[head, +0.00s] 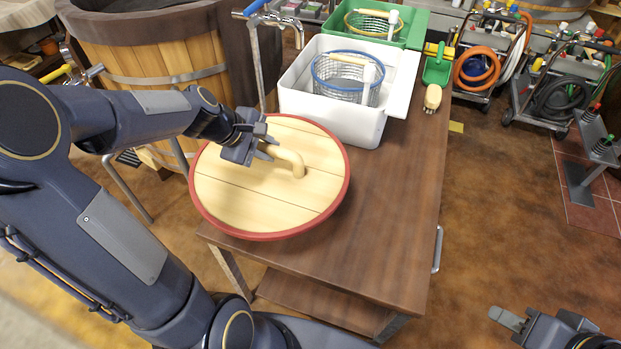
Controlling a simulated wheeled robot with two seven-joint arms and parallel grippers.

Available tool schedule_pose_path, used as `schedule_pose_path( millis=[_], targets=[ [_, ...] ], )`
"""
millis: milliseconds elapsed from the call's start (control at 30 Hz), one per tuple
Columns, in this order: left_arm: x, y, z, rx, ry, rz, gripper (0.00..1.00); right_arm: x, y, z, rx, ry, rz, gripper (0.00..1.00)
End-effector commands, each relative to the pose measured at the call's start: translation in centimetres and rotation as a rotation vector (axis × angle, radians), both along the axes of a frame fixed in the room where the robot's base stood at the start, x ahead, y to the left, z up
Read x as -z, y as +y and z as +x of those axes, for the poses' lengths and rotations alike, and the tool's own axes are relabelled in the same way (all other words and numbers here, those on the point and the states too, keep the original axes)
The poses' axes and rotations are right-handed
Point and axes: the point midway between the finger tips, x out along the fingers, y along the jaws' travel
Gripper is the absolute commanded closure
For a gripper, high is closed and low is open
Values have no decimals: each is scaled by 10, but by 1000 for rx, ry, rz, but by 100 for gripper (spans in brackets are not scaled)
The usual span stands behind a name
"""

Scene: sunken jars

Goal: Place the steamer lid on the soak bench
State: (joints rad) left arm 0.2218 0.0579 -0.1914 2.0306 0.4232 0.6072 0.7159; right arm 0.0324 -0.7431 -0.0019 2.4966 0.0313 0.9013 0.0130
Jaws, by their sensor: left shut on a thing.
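The steamer lid (240,202) is a round pale wooden disc with a red rim and a curved wooden handle (296,163). My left gripper (266,149) is shut on the handle at its left end. The lid is over the near left part of the brown wooden bench (395,220), which I take for the soak bench, and overhangs its left edge. I cannot tell whether its underside touches the top. My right gripper (512,320) is at the bottom right, away from the bench, seemingly empty; its finger gap is not clear.
A white tub (310,112) with a blue-rimmed wire basket (346,92) stands behind the lid, a green tub (412,28) beyond it. A green scoop (437,70) and small brush (432,98) lie at right. A large wooden barrel (150,55) stands left. The bench's right side is clear.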

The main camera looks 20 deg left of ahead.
Motion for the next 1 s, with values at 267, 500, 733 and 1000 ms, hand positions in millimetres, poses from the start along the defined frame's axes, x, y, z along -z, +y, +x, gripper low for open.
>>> schedule_pose_path(
  millis=[267,500,733,1000],
  targets=[
    [43,-51,30,4,2,0,100,13,0,0,0,0,0,64],
    [66,-68,41,2,-2,0,100,21,0,0,0,0,0,64],
    [81,-78,47,2,-1,0,100,26,0,0,0,0,0,64],
    [108,-77,46,0,-2,0,100,43,0,0,0,0,0,64]
  ],
)
